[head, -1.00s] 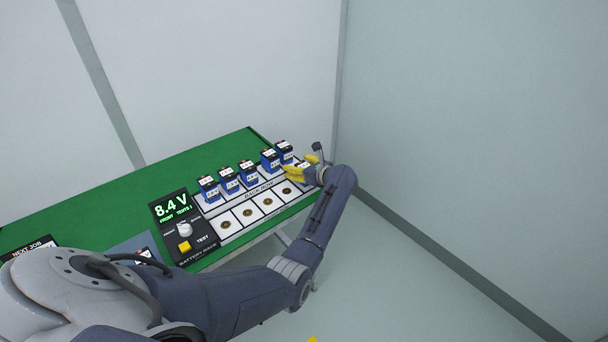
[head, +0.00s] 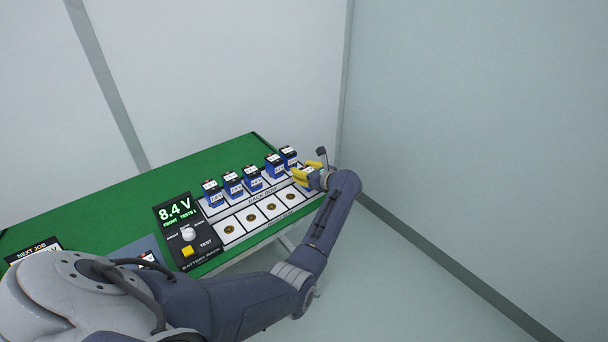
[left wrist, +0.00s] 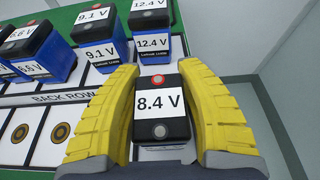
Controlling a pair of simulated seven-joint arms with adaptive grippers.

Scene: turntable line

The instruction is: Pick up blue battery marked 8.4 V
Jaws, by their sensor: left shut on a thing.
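The battery marked 8.4 V (left wrist: 161,128) has a black top, a white label and a red button in the left wrist view. The yellow fingers of my left gripper (head: 312,177) are shut on its two sides at the right end of the rack's front row. Its lower body is hidden, so I cannot tell whether it touches the rack. The display (head: 175,210) reads 8.4 V. My right gripper is not in view.
Several blue batteries stand in the back row, including the 12.4 V one (left wrist: 152,43) just beyond my fingers and the 9.1 V one (left wrist: 101,53) to its left. Empty front-row pads (head: 253,217) lie left of my gripper. The green table (head: 110,205) has free room at the left.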

